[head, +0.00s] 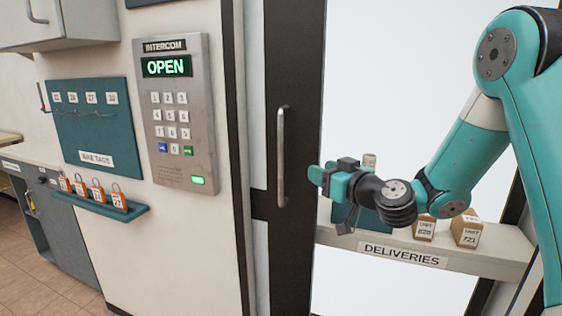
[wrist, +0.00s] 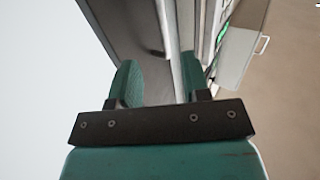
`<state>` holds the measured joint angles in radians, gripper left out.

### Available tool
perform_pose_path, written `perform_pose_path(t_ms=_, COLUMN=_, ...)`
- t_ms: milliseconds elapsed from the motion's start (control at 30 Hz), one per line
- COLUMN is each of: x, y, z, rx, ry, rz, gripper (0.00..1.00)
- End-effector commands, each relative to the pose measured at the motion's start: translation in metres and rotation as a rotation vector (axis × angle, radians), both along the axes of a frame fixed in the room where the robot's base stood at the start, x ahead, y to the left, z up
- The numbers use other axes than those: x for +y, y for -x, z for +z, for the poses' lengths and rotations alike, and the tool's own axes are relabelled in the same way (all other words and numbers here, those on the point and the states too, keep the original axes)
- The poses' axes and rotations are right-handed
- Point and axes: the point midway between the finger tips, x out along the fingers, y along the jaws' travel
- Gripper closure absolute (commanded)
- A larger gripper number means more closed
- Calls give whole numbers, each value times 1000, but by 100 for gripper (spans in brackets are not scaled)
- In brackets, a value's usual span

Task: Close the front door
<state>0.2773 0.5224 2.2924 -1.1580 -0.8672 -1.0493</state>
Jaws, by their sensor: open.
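The front door shows in the head view as a dark upright frame (head: 300,60) with a long vertical metal handle (head: 281,155). A narrow pale strip lies between the door frame and the dark post to its left; I cannot tell how far the door stands open. My gripper (head: 318,177) is at the door's right side in the picture, right of the handle and apart from it in the picture. In the wrist view, my gripper (wrist: 158,82) has its two teal fingers spread, with grey and dark upright surfaces beyond them. Nothing is held.
An intercom panel (head: 177,112) reading OPEN is on the wall at left. A teal key board (head: 95,125) and a ledge (head: 100,208) with orange padlocks are further left. A DELIVERIES shelf (head: 480,264) with small boxes (head: 466,232) runs below my arm.

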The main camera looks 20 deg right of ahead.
Motion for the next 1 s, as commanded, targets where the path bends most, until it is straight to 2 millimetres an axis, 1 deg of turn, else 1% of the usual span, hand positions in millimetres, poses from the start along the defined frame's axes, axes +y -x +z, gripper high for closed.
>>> perform_pose_path(t_ms=67, x=0, y=-8, z=4, rx=-3, ry=1, rz=-6, gripper=57)
perform_pose_path(t_ms=167, x=7, y=-23, z=7, rx=-3, ry=1, rz=-3, gripper=57)
perform_pose_path(t_ms=500, x=35, y=-95, z=8, rx=-2, ry=2, rz=0, gripper=57)
perform_pose_path(t_ms=700, x=49, y=-133, z=6, rx=-2, ry=0, rz=-2, gripper=57)
perform_pose_path(t_ms=833, x=54, y=-149, z=4, rx=-2, ry=0, rz=-2, gripper=57)
perform_pose_path(t_ms=1000, x=58, y=-159, z=2, rx=-2, ry=2, rz=-3, gripper=57)
